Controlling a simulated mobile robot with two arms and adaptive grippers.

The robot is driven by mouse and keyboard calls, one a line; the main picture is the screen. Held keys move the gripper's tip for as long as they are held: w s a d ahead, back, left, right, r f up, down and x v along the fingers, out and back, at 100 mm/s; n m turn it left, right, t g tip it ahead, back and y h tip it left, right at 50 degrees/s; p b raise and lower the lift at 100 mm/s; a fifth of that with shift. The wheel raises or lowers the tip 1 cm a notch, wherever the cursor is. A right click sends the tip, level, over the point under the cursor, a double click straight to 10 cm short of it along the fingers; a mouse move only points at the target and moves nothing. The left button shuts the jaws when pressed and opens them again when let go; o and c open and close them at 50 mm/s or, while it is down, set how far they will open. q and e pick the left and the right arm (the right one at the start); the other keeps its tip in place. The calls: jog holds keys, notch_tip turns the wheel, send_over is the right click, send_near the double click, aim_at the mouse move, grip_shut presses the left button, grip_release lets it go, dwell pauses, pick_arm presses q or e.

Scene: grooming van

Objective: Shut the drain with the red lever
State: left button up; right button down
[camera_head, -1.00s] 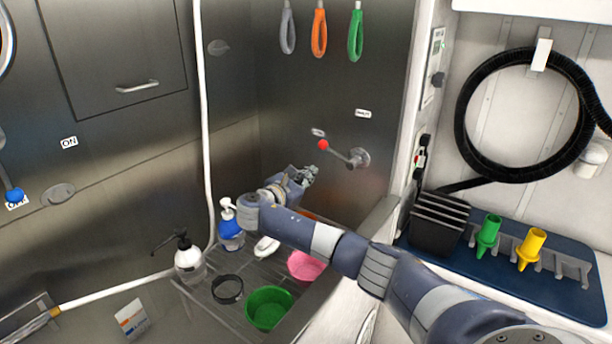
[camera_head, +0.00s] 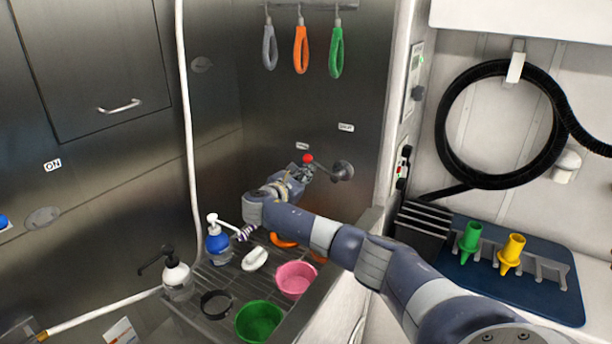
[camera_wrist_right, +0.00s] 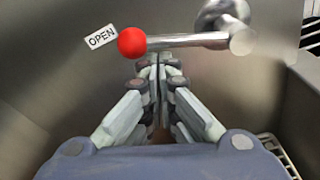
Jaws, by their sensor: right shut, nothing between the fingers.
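The red lever's ball (camera_head: 308,158) sits at the left end of a metal rod, beside the OPEN label (camera_head: 302,146). The rod runs right to a round metal pivot (camera_head: 342,171) on the steel wall. In the right wrist view the red ball (camera_wrist_right: 132,42) and the rod (camera_wrist_right: 188,41) lie nearly level, with the OPEN label (camera_wrist_right: 102,37) to the left. My right gripper (camera_wrist_right: 158,62) is shut and empty, its fingertips just below the rod in that view. Whether they touch it I cannot tell. The right gripper (camera_head: 304,173) is just below the ball in the head view. My left gripper is out of view.
A second small label (camera_head: 346,127), too small to read surely, is above the pivot. Below my right arm, a blue pump bottle (camera_head: 218,243), pink bowl (camera_head: 295,279) and green bowl (camera_head: 258,322) stand on the slatted shelf. Colored loops (camera_head: 301,50) hang above.

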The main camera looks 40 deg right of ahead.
aim_at(310, 161)
jog(key=shift+r, duration=0.1)
jog(key=shift+r+m, duration=0.4)
jog(key=shift+m, duration=0.1)
jog(key=r+m, duration=0.1)
jog(key=r+m+p, duration=0.1)
jog(key=m, duration=0.1)
jog(key=shift+s+d+r+m+t, duration=0.1)
jog(key=shift+s+r+m+t, duration=0.2)
jog(key=shift+s+r+t, duration=0.1)
jog(key=shift+s+d+r+m, duration=0.1)
jog(key=shift+s+r+m, duration=0.1)
jog(key=shift+r+m, duration=0.45)
jog(key=shift+s+d+r+m+t+h+b, duration=0.2)
jog(key=shift+s+r+m+b, duration=0.45)
jog(key=shift+m, duration=0.65)
jog(key=shift+s+d+r+m+t+h+b, duration=0.15)
jog(key=shift+s+r+m+b, duration=0.25)
jog(key=shift+s+m+b, duration=0.55)
jog(key=shift+s+d+r+m+t+h+b, duration=0.1)
jog(key=shift+s+d+r+m+t+b, duration=0.3)
jog(key=shift+m+b, duration=0.9)
jog(key=shift+a+r+m+p, duration=0.15)
jog(key=shift+m+p, duration=0.15)
